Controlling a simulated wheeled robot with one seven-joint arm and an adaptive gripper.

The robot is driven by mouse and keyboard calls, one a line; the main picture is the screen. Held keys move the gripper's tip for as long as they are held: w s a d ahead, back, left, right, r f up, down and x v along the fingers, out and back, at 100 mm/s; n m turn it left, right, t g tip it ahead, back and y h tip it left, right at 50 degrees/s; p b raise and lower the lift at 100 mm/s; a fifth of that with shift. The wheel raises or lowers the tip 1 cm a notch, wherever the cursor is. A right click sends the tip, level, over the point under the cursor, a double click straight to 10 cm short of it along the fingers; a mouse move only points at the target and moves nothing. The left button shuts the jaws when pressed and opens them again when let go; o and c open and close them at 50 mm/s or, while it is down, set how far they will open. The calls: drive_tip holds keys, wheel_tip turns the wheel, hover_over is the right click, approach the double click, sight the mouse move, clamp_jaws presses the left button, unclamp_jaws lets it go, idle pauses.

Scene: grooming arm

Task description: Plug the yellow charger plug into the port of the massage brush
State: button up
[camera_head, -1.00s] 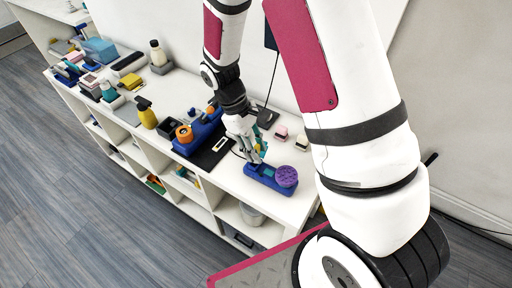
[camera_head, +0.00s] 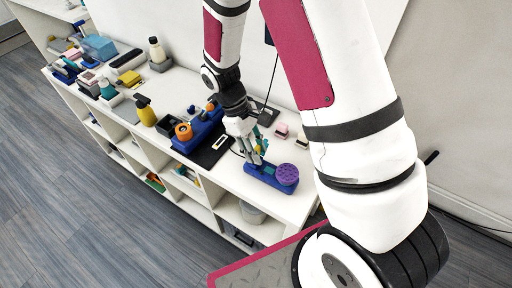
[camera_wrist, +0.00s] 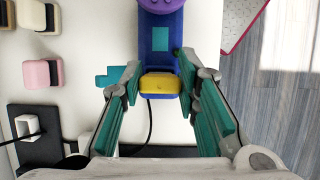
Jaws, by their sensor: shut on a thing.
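The massage brush has a round purple head (camera_head: 286,174) and lies at a blue body (camera_wrist: 161,30) with a teal patch, near the front edge of the white counter. Its purple head (camera_wrist: 158,4) is cut off at the top of the wrist view. The yellow charger plug (camera_wrist: 160,83) is between my fingertips, at the near end of the blue body. My gripper (camera_wrist: 159,78), with teal finger pads, is shut on the plug; it also shows in the head view (camera_head: 256,155). A dark cable runs back from the plug. The port is hidden, and I cannot tell whether the plug is inside it.
A black charging base (camera_wrist: 38,132) with a white plug is at lower left in the wrist view. Pink (camera_wrist: 40,73) and cream blocks stand beside it. A blue holder with an orange ring (camera_head: 184,132) and a yellow bottle (camera_head: 145,111) stand farther left. Floor lies beyond the counter edge.

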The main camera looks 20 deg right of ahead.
drive_tip(key=shift+f, duration=0.6)
drive_tip(key=o, duration=1)
drive_tip(key=shift+o, duration=0.2)
drive_tip(key=v, duration=1.2)
drive_tip(key=shift+s, duration=0.1)
drive_tip(key=o, duration=0.9)
